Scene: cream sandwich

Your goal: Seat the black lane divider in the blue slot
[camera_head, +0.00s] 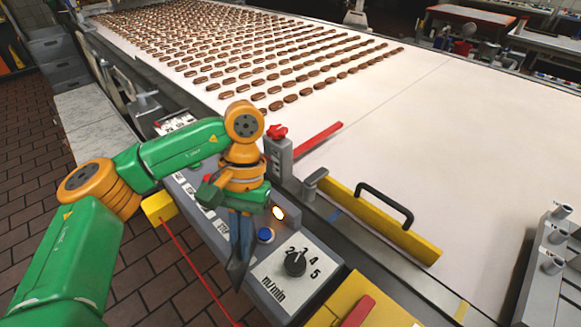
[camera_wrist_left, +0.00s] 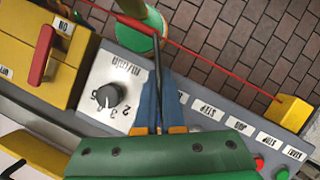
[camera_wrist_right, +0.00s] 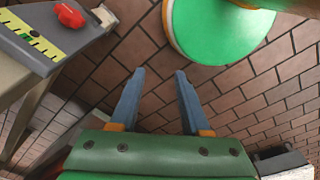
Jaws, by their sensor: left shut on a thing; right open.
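My left gripper (camera_head: 241,245) is shut on a thin black plate (camera_head: 236,272), which looks like the black lane divider. The plate hangs down past the fingertips over the front of the grey control panel, beside the speed dial. In the left wrist view the divider (camera_wrist_left: 156,50) shows nearly edge-on between the fingers of the left gripper (camera_wrist_left: 157,85). A small blue mark (camera_head: 335,214) on the belt's near rail, beside the yellow bar, may be the blue slot; it is partly hidden. My right gripper (camera_wrist_right: 160,78) is open and empty above the brick floor.
The yellow bar with a black handle (camera_head: 387,203) and a red strip (camera_head: 318,138) lie at the belt's near edge. A grey post with a red knob (camera_head: 277,132) stands near my left wrist. A red cord (camera_wrist_left: 210,62) runs along the panel. The near belt is clear.

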